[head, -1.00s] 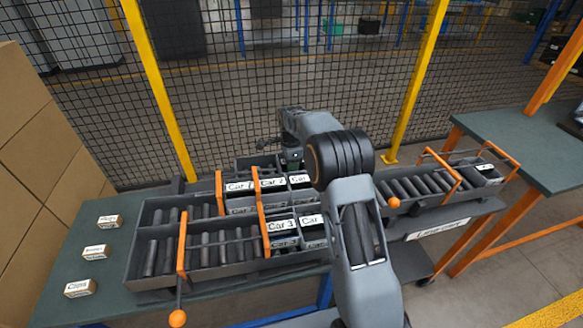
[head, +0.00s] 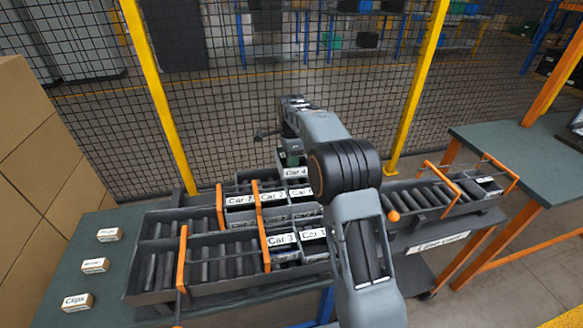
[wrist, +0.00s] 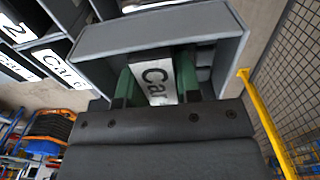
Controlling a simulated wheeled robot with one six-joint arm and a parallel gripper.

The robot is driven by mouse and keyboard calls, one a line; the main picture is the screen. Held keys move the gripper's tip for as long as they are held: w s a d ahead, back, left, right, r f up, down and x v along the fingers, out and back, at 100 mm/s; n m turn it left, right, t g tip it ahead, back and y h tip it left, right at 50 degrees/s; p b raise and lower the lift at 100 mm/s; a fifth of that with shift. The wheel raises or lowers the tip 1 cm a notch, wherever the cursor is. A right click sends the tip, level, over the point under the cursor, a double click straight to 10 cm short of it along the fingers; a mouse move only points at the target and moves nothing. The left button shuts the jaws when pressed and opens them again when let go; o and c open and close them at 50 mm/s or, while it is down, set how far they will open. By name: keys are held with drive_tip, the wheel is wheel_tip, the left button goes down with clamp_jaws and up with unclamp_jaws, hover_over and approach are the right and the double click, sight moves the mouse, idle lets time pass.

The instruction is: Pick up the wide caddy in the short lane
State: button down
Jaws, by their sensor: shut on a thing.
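A grey caddy labelled Car 4 (head: 296,174) is at the back of the trolley, just behind the row of other labelled caddies. My gripper (head: 291,157) is above its near edge, partly hidden by my own arm.
Caddies labelled Car 2 (head: 272,197) and Car 3 (head: 282,239) sit close in front in roller lanes with orange gates (head: 261,225). A mesh fence with a yellow post (head: 415,85) stands behind. Small labelled boxes (head: 95,265) lie on the left. A green table (head: 520,150) stands right.

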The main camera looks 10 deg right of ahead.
wheel_tip(320, 180, up, 3)
drive_tip(key=shift+r+p, duration=0.1)
drive_tip(key=shift+p, duration=0.6)
drive_tip(key=shift+r+p, duration=1.8)
drive_tip(key=shift+p, duration=0.1)
